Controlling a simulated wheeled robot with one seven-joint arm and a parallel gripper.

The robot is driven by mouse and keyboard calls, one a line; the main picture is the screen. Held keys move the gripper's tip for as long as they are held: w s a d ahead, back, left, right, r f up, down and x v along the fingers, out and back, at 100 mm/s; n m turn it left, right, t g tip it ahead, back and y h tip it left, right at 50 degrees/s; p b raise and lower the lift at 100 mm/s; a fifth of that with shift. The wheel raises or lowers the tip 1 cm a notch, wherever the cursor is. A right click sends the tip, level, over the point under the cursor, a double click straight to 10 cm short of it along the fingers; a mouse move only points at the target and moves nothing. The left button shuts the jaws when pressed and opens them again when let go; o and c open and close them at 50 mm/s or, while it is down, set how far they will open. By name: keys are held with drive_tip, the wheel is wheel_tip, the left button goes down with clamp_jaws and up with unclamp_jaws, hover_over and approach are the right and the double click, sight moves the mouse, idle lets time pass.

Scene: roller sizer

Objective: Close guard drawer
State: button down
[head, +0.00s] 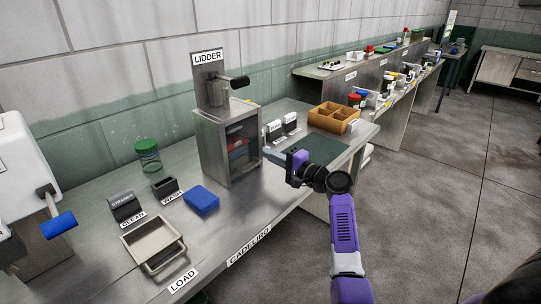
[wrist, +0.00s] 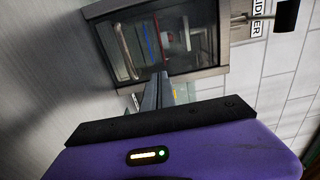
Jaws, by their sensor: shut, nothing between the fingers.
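The lidder (head: 228,140) is a grey metal machine with a boxy lower part and a black-knobbed lever (head: 232,83) on top. Its glazed front (head: 237,146) looks like the guard drawer, with red parts behind it. A bar handle on this front shows in the wrist view (wrist: 127,50). I cannot tell how far the drawer stands out. My gripper (head: 291,160) is right of the lidder, over the bench's front side. In the wrist view its fingers (wrist: 163,80) are shut and empty, pointing at the glazed front, apparently apart from it.
A metal tray with a handle (head: 153,243), a blue block (head: 201,200) and a green-lidded jar (head: 147,154) are on the bench left. A dark mat (head: 305,150) and wooden divided box (head: 334,116) lie right. The floor (head: 440,220) is clear.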

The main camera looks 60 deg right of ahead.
drive_tip(key=shift+s+a+f, duration=0.1)
drive_tip(key=shift+s+f, duration=0.15)
drive_tip(key=shift+s, duration=0.1)
drive_tip(key=b+v, duration=0.1)
drive_tip(key=v, duration=0.7)
drive_tip(key=shift+s+a+r, duration=0.1)
drive_tip(key=shift+s, duration=0.15)
